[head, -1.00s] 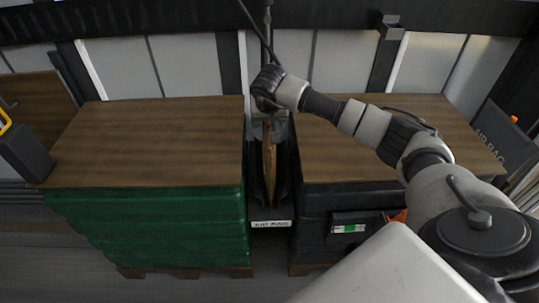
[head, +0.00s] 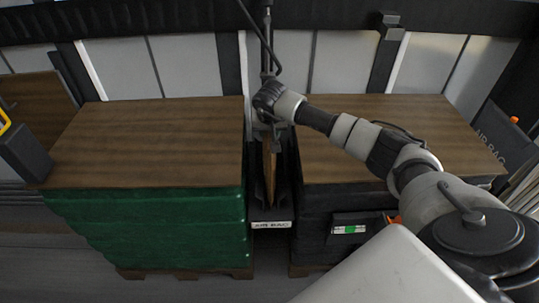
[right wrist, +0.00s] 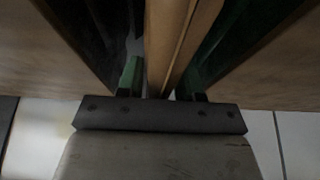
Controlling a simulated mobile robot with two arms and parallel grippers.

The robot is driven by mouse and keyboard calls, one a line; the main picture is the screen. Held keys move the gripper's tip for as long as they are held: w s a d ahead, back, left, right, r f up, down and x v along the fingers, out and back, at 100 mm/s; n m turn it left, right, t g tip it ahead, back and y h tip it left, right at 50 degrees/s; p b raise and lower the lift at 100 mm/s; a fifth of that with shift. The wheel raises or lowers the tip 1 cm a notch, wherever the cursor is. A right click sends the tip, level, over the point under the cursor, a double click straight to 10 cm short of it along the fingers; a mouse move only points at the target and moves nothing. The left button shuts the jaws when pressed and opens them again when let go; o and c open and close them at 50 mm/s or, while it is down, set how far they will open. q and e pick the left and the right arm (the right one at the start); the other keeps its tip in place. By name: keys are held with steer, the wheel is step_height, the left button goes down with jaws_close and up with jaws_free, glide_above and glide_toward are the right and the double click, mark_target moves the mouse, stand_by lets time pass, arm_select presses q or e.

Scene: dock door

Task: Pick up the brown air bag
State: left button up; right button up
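The brown air bag (head: 268,162) stands upright and narrow in a dark holder in the gap between two pallet loads. A white label (head: 271,224) reading "AIR BAG" is on the holder's front. My right gripper is over the bag's top, mostly hidden by its wrist in the head view. In the right wrist view, its two fingers (right wrist: 161,84) are spread, one on each side of the bag (right wrist: 174,40), with narrow gaps between. The bag's lower part is hidden in the holder. My left gripper is not in view.
A green-wrapped load (head: 150,225) with a brown top stands left of the gap, and a black-wrapped load (head: 313,215) stands right. The gap between them is tight. A dark "AIR BAG" panel (head: 497,145) is at far right. A dark rail runs along the back wall.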

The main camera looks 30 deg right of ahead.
jaws_close()
steer(key=shift+r, duration=0.1)
